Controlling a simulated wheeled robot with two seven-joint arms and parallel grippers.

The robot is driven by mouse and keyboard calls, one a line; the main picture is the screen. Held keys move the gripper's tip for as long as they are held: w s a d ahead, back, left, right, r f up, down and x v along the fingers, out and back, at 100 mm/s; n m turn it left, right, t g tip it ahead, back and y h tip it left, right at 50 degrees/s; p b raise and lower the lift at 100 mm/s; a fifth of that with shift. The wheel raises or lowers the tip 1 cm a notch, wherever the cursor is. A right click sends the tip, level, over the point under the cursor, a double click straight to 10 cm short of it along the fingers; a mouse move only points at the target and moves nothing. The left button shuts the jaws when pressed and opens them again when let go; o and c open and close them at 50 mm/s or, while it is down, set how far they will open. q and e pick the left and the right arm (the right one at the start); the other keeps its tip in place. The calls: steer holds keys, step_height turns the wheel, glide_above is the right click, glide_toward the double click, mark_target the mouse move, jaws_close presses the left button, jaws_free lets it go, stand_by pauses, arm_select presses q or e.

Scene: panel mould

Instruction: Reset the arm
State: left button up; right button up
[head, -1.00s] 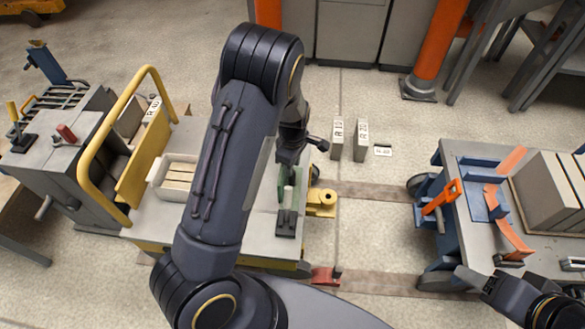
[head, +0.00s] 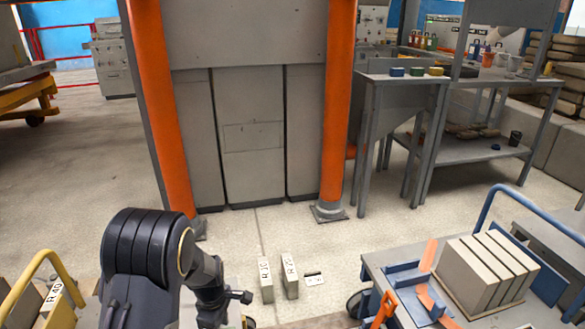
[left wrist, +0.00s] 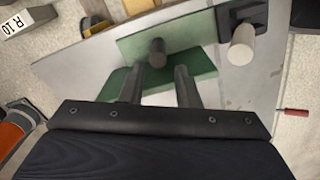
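My left arm (head: 145,255) rises at the lower left of the head view, bent with its forearm pointing down. Its fingers lie below that frame. I cannot tell whether the fingers touch the green piece. My right gripper is not in view.
Two upright blocks (head: 266,280) marked R stand on the floor beside a small label. A cart (head: 385,260) with grey slabs (head: 490,268) stands at right. A grey cabinet (head: 250,130) between orange posts (head: 337,120) is behind.

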arm_select(q)
steer(key=s+d+r+m+t+h, duration=0.1)
steer(key=s+r+m+h, duration=0.1)
steer(key=s+r+m, duration=0.5)
steer(key=s+r+t+h, duration=0.2)
steer(key=s+r, duration=0.2)
steer(key=r, duration=0.7)
steer(key=s+r+m+t, duration=0.1)
steer(key=s+r+m, duration=0.15)
steer(key=s, duration=0.25)
steer(key=s+d+r+m+t, duration=0.1)
steer(key=s+m, duration=0.2)
steer(key=s, duration=0.1)
steer(key=s+r+m+t, duration=0.1)
steer(key=s+m, duration=0.2)
steer(key=s, duration=0.2)
step_height(320, 180, up, 26)
steer(key=p, duration=2.6)
steer(key=shift+w+d, duration=0.15)
